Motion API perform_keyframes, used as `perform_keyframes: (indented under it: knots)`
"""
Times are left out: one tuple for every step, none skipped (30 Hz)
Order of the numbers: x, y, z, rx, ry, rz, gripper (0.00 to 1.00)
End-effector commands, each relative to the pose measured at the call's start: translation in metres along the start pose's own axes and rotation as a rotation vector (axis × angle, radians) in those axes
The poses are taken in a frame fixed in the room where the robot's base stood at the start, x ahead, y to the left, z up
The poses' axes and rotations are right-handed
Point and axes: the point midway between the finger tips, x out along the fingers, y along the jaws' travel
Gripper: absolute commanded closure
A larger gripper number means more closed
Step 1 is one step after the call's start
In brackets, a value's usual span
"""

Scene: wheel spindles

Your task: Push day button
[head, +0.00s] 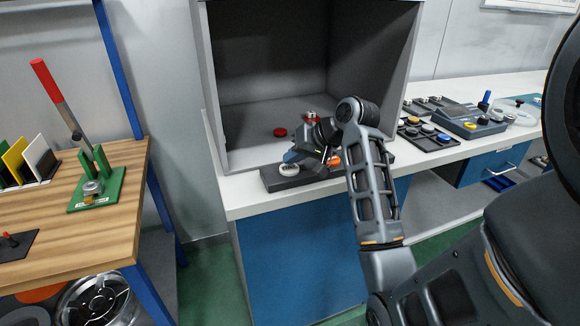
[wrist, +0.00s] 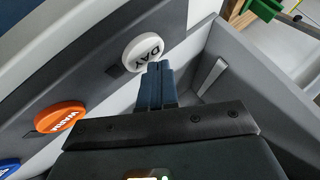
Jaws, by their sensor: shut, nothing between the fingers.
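The day button is a white round button marked "DAY" (wrist: 144,52). It also shows in the head view (head: 289,169) at the left end of a dark button panel (head: 285,182) on the bench front. My gripper (wrist: 156,68) is shut and empty, and its fingertips appear at or just beside the lower edge of the white button in the wrist view. I cannot tell whether they touch it. In the head view my gripper (head: 292,156) is just above the white button. An orange button marked "WARM" (wrist: 60,116) lies farther along the panel.
A blue button (wrist: 8,168) shows partly at the wrist view's left edge. Behind the panel stands an open grey booth (head: 212,90) with a red disc (head: 280,132) inside. A wooden table (head: 118,212) stands at left; more devices (head: 470,120) are on the bench at right.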

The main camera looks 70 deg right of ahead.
Motion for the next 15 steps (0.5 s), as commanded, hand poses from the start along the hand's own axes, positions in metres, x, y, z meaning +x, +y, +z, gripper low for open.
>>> perform_keyframes:
  knots:
    - [0.0010, 0.0005, 0.0010, 0.000, -0.001, 0.000, 1.00]
    - [0.0017, 0.0010, 0.0016, 0.001, -0.002, 0.000, 1.00]
    - [0.0026, 0.0016, 0.0023, 0.001, -0.002, 0.000, 1.00]
    - [0.0033, 0.0021, 0.0028, 0.001, -0.002, 0.000, 1.00]
    - [0.0040, 0.0026, 0.0033, 0.001, -0.002, 0.000, 1.00]
    - [0.0047, 0.0031, 0.0037, 0.001, -0.001, 0.000, 1.00]
    - [0.0050, 0.0034, 0.0039, 0.001, -0.001, 0.000, 1.00]
    - [0.0052, 0.0036, 0.0039, 0.000, -0.001, 0.000, 1.00]
    - [0.0053, 0.0037, 0.0039, 0.000, -0.001, 0.000, 1.00]
    - [0.0053, 0.0038, 0.0039, 0.000, -0.001, 0.000, 1.00]
    - [0.0053, 0.0038, 0.0040, 0.000, -0.001, 0.000, 1.00]
    - [0.0053, 0.0038, 0.0040, 0.000, -0.001, 0.000, 1.00]
    - [0.0053, 0.0039, 0.0040, 0.000, -0.001, 0.000, 1.00]
    - [0.0053, 0.0039, 0.0040, 0.000, -0.001, 0.000, 1.00]
    - [0.0053, 0.0039, 0.0041, 0.000, -0.001, 0.000, 1.00]
